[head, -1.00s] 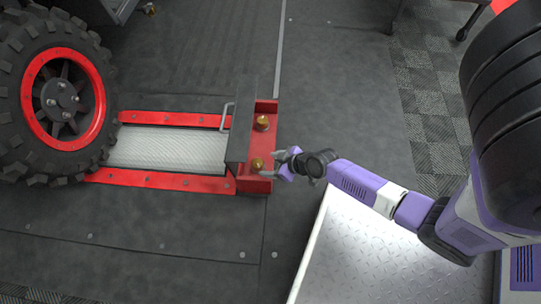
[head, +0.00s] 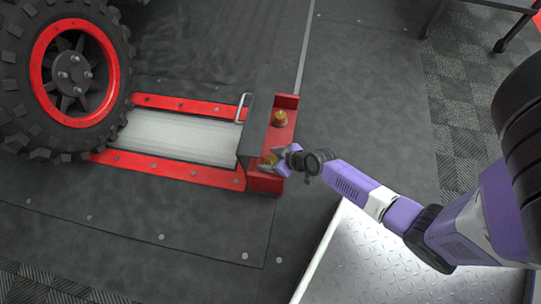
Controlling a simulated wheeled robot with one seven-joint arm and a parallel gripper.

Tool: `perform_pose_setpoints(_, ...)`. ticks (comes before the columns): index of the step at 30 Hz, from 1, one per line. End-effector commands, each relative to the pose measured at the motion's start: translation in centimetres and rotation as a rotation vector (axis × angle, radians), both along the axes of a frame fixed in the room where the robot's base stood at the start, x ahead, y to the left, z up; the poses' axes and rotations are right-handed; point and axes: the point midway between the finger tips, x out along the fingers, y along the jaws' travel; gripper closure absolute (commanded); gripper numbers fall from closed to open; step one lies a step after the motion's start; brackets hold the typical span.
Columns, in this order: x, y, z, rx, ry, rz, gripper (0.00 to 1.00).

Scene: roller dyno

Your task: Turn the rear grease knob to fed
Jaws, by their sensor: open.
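Two brass knobs sit on the red end bracket (head: 289,104) of the roller unit. The upper knob (head: 280,118) is in plain view with clear space around it. The lower knob (head: 270,158) is partly hidden by my gripper (head: 279,161). My gripper is open, with its fingertips at the lower knob, one on its upper side and one on its lower side. I cannot tell whether they touch it. No markings for the knob positions can be read, and the picture does not show which knob is the rear one.
A dark cover with a metal handle (head: 242,108) stands just left of the knobs. The roller (head: 180,138) lies between red rails, with a large red-rimmed wheel (head: 75,75) at its left end. A diamond-plate surface (head: 375,262) lies below my arm. Floor right of the bracket is clear.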

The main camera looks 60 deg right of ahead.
Motion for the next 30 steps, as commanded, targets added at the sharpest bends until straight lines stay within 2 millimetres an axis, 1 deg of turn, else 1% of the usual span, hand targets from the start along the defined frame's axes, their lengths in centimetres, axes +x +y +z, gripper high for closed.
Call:
perform_pose_setpoints(8, 0.10, -0.05, -0.04, -0.001, 0.000, -0.001, 0.35)
perform_pose_setpoints(9, 0.10, -0.06, -0.04, -0.001, 0.000, -0.001, 0.43)
perform_pose_setpoints(14, 0.06, -0.14, -0.03, -0.002, 0.000, -0.002, 0.74)
perform_pose_setpoints(15, 0.04, -0.21, -0.02, -0.002, 0.000, -0.004, 0.82)
perform_pose_setpoints(17, 0.00, -0.31, -0.01, -0.004, 0.000, -0.005, 0.94)
perform_pose_setpoints(18, -0.03, -0.38, -0.01, -0.004, 0.000, -0.006, 0.97)
perform_pose_setpoints(30, -0.41, -0.74, -0.07, -0.006, 0.003, -0.011, 0.97)
